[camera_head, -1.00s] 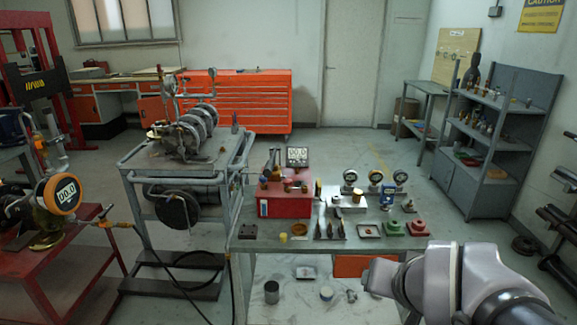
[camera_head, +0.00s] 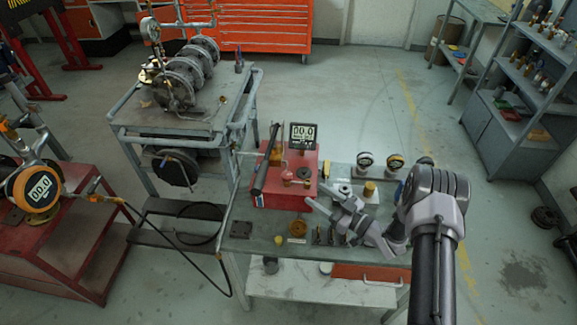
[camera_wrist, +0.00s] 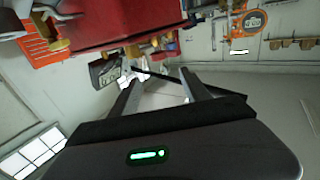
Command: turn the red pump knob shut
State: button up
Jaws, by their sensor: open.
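The red pump (camera_head: 275,192) is a red box on the grey workbench, with a long dark lever and brass fittings on top. My gripper (camera_head: 317,198) is open and empty, at the pump's right front side, apart from the knob in the picture. In the wrist view my two fingers (camera_wrist: 158,84) are spread with nothing between them. The red pump body (camera_wrist: 110,22) and its brass fittings (camera_wrist: 150,48) lie beyond them at the top. I cannot make out the knob there.
Round gauges (camera_head: 365,160) stand on the bench behind my gripper. Small parts lie along the bench's front. A grey cart (camera_head: 185,115) with flanged piping stands back left. A red table (camera_head: 70,230) with an orange gauge (camera_head: 38,187) is at the left, its black hose running toward the bench.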

aim_at(291, 177)
jog(key=b+x, duration=0.1)
jog(key=x, duration=1.3)
grip_shut()
